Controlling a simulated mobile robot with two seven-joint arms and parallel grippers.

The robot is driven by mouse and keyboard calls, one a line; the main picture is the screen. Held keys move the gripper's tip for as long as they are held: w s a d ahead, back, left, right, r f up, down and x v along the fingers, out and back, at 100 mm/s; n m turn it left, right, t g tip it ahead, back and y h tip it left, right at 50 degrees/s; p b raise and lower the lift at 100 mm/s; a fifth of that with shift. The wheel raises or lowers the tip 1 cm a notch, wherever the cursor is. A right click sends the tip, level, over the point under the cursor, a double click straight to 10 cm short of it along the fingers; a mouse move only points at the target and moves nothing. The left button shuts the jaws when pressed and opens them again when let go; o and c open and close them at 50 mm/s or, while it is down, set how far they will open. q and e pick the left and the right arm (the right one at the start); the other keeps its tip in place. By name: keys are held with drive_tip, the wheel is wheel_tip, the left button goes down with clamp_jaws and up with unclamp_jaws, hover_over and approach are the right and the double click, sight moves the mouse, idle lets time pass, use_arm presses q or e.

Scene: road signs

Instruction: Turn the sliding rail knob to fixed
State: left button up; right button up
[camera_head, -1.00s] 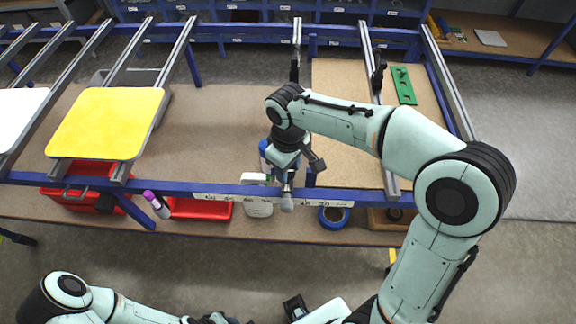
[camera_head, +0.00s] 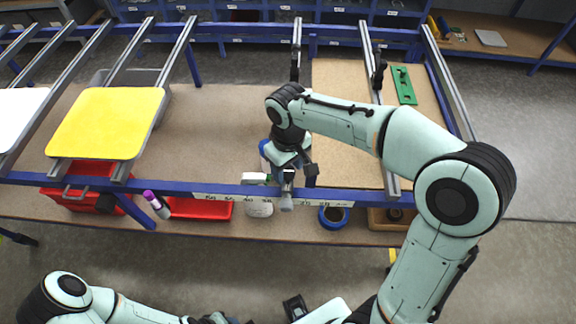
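A sliding rail runs front to back in the middle of the frame, its upper part (camera_head: 297,50) showing behind my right arm. A grey knob (camera_head: 286,203) shows at its front end, just below the blue front beam. My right gripper (camera_head: 287,182) is at this front end, over the knob, and hides part of it. Whether its fingers are open or closed on the knob is too small to tell. The knob's marking is not readable. My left arm lies at the lower left, and its gripper cannot be made out clearly at the bottom edge.
A yellow sign plate (camera_head: 110,123) and a white plate (camera_head: 18,115) lie on rails at the left. A blue front beam (camera_head: 180,188) with a number scale crosses the frame. Below it are a red tray (camera_head: 200,209), a white bottle (camera_head: 259,207) and blue tape (camera_head: 334,216). A green plate (camera_head: 403,85) lies at the right.

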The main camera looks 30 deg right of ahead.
sight(288, 171)
drive_tip(key=shift+o, duration=0.2)
use_arm(q)
drive_tip(key=w+r+p, duration=0.2)
drive_tip(key=r, duration=0.1)
use_arm(e)
wheel_tip(288, 171, up, 13)
drive_tip(key=shift+r, duration=0.2)
use_arm(q)
drive_tip(key=shift+s, duration=0.1)
idle(0.5)
